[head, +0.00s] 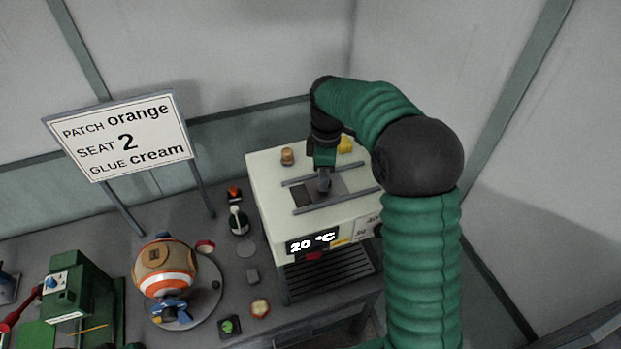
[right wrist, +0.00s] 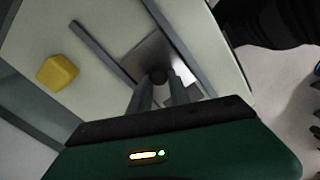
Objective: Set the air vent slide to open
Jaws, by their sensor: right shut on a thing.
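The air vent slide (head: 334,187) is a grey plate between two parallel rails on top of a cream box (head: 266,180). A dark patch shows between the rails at the slide's left. My right gripper (head: 324,184) points down onto the slide from above. In the right wrist view the slide plate (right wrist: 148,50) carries a dark round knob (right wrist: 158,75), and the right gripper's fingers (right wrist: 158,88) are shut on this knob. The gripper hides part of the slide in the head view. My left gripper is not in view.
On the box top are a brown knob (head: 287,156) and a yellow block (head: 345,144). The box front has a display (head: 312,243) reading 20 °C. A sign (head: 122,137) stands behind left. An orange-striped ball (head: 165,281) and several small objects lie on the grey table.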

